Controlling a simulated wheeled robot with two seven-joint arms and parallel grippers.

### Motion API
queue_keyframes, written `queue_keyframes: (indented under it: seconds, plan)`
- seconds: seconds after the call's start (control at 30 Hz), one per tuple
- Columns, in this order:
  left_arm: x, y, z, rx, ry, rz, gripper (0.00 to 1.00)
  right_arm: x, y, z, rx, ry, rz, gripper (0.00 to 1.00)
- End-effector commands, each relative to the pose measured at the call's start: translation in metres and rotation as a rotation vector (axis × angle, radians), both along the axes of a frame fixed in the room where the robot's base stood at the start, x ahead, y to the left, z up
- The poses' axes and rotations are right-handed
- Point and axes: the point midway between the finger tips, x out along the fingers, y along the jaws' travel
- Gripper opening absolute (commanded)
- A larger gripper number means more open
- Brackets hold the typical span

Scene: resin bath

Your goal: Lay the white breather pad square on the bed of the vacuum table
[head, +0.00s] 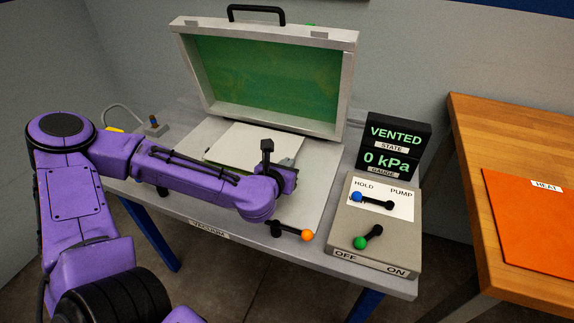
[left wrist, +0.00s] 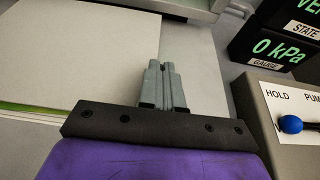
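The white breather pad (head: 262,140) lies flat over the pale bed (head: 318,172) of the vacuum table, behind my left arm. A thin green layer shows under its near-left edge. The pad (left wrist: 80,50) fills the upper left of the left wrist view, with green along its near edge. My left gripper (head: 296,163) is just past the pad's right edge; in the left wrist view its two grey fingers (left wrist: 161,66) are together, with nothing seen between them. Whether the fingers touch the pad or bed is unclear. My arm hides the pad's near side. My right gripper is out of view.
The hinged lid (head: 265,80) with a green window stands open behind the bed. A control box (head: 375,235) with blue and green knobs and a display reading VENTED, 0 kPa (head: 393,145) are at right. An orange-tipped lever (head: 305,235) is at the front edge.

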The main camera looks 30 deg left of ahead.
Motion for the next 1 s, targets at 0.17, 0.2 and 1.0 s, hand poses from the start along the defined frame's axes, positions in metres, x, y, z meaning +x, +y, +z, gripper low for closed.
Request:
queue_keyframes:
  seconds: [0.17,0.2,1.0]
  plan:
    - [0.0,0.0,-0.008,0.0,0.0,0.0,0.0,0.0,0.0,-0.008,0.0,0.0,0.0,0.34]
    - [0.0,0.0,-0.01,0.0,0.0,0.0,0.0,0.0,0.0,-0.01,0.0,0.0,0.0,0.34]
    - [0.0,0.0,-0.023,0.0,0.0,0.0,0.14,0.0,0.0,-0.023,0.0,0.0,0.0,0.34]
